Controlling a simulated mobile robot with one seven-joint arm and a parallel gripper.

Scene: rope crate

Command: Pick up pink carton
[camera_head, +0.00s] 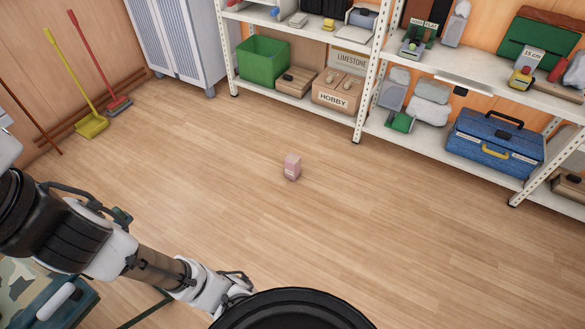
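The pink carton (292,167) is small and box-shaped. It stands upright on the wooden floor near the middle of the head view, in front of the shelves. My arm reaches in from the left edge toward the bottom centre. Its end lies near the bottom of the view, left of a round black part at the bottom edge, and is well short of the carton. My gripper's fingers cannot be made out there, so whether it is open or shut does not show. Nothing touches the carton.
White metal shelves (359,95) along the back hold a green bin (263,62), wooden boxes and a blue toolbox (494,143). A grey cabinet (177,40) stands back left. A yellow broom (91,126) and red broom (118,104) lean on the left wall. The floor around the carton is clear.

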